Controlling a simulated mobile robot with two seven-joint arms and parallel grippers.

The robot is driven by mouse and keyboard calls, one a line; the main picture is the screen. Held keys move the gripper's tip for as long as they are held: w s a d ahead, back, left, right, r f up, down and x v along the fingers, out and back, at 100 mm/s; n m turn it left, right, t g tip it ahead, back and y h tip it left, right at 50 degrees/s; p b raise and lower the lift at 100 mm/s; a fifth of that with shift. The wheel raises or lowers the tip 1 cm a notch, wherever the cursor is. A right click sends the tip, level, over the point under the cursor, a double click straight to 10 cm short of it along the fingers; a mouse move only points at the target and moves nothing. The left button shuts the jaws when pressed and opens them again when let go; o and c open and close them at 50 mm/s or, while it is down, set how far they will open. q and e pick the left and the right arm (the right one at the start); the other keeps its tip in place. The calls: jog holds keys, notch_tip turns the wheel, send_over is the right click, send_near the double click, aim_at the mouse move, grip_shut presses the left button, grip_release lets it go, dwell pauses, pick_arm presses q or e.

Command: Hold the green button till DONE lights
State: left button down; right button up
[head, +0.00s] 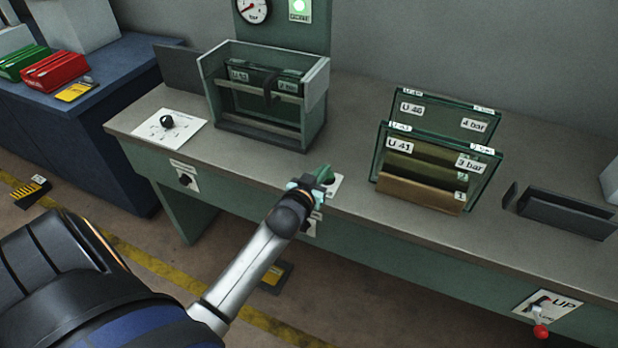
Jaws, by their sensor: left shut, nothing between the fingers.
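The green button (326,175) is on a white plate near the front edge of the bench, partly hidden by my left gripper. My left gripper (306,189) is shut and empty, with its tip right at the button. I cannot tell whether it touches or presses the button. A lit green lamp (299,7) is on the back panel at the top; its label is too small to read. No DONE wording can be read. My right gripper is out of view.
A glass-sided fixture (265,129) stands behind the button, below a gauge (252,8). Labelled glass frames (435,162) and a dark holder (564,214) stand to the right. A knob plate (169,127) lies left. A red-tipped lever (540,330) is on the bench front.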

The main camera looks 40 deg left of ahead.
pick_arm(q)
jog(key=v, duration=0.7)
jog(key=shift+s, duration=0.35)
jog(key=shift+r, duration=0.15)
